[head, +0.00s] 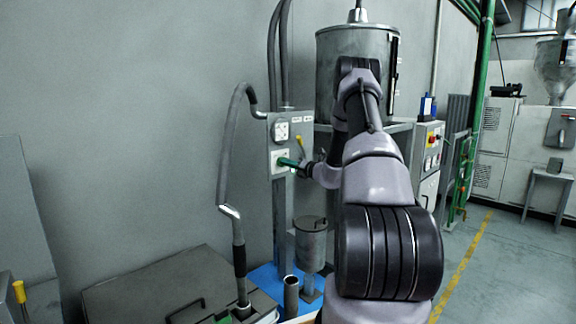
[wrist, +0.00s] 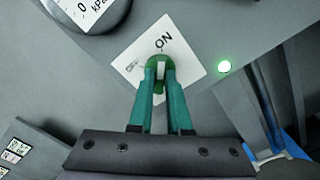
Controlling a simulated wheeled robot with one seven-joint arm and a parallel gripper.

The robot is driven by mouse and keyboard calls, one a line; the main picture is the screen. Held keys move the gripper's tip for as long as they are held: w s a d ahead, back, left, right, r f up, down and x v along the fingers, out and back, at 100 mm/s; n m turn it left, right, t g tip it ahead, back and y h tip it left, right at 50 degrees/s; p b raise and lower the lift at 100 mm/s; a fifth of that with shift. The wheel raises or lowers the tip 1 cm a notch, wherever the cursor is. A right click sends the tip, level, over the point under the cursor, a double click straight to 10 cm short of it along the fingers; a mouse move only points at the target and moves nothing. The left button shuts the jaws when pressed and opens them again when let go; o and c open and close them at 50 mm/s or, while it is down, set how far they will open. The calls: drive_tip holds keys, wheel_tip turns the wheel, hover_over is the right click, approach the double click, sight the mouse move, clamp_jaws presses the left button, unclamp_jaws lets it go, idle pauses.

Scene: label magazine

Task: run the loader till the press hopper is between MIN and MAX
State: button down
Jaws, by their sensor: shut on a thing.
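My gripper (wrist: 160,88) is shut on the green switch knob (wrist: 157,62) of the loader's white ON/OFF plate (wrist: 188,68). A pale bar on the knob shows between the fingers; its exact setting is hard to tell. A green lamp (wrist: 224,66) beside the plate is lit. In the head view my gripper (head: 287,162) is at the grey control panel (head: 279,135) on a post. A large metal hopper drum (head: 340,50) stands behind my arm, with a dark upright strip (head: 393,75) on its right side. MIN and MAX marks and the fill level cannot be made out.
A kPa gauge (wrist: 85,10) is partly cut off in the wrist view. A grey hose (head: 227,150) loops from the panel to a lidded bin (head: 165,285). A small metal canister (head: 310,248) stands below the panel. Floor at the right (head: 500,265) is clear.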

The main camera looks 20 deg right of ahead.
idle(0.4)
drive_tip(key=c, duration=0.9)
unclamp_jaws()
drive_tip(key=shift+o, duration=0.2)
drive_tip(key=v, duration=1.1)
